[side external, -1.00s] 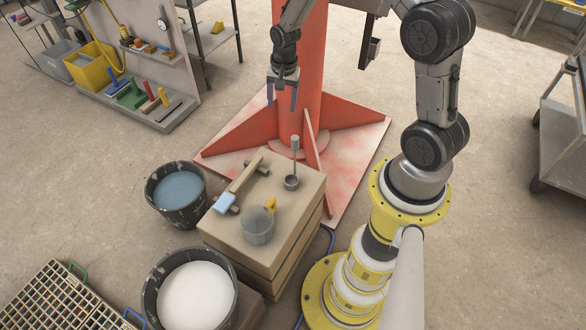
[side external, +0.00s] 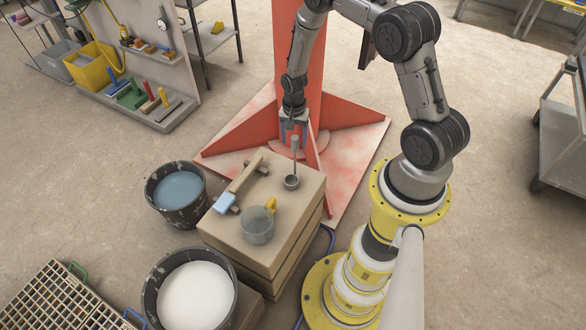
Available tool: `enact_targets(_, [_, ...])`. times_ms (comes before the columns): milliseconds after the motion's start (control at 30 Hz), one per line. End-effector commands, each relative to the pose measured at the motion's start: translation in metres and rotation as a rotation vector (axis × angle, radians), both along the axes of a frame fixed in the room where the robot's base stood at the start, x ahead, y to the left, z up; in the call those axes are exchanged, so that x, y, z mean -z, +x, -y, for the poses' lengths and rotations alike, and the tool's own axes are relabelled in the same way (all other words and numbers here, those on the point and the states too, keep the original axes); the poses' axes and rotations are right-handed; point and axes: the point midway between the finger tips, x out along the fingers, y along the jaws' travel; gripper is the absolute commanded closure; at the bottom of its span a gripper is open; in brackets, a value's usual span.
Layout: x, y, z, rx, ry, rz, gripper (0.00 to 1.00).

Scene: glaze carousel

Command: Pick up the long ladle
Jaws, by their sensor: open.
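The long ladle (side external: 292,182) stands on the tan block (side external: 226,238), near its back right. Its round grey cup rests on the top, and its handle rises nearly upright. My gripper (side external: 293,140) is open, pointing down at the top of the ladle's handle. In this view the fingers overlap the handle's upper end; whether they are around it or behind it I cannot tell.
A bucket of blue liquid (side external: 179,188) stands left, and a bucket of white liquid (side external: 196,294) stands in front. A red column (side external: 299,45) rises behind.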

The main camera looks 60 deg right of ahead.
Motion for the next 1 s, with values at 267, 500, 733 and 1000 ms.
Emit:
enact_targets(267, [0.037,-0.003,0.0,0.0,0.001,-0.002,0.32])
enact_targets(500, [0.041,-0.003,0.0,0.0,0.001,0.0,0.32])
enact_targets(733, [0.041,-0.003,0.0,0.0,0.001,0.0,0.62])
enact_targets(1000, [0.041,-0.003,0.0,0.0,0.001,-0.001,1.0])
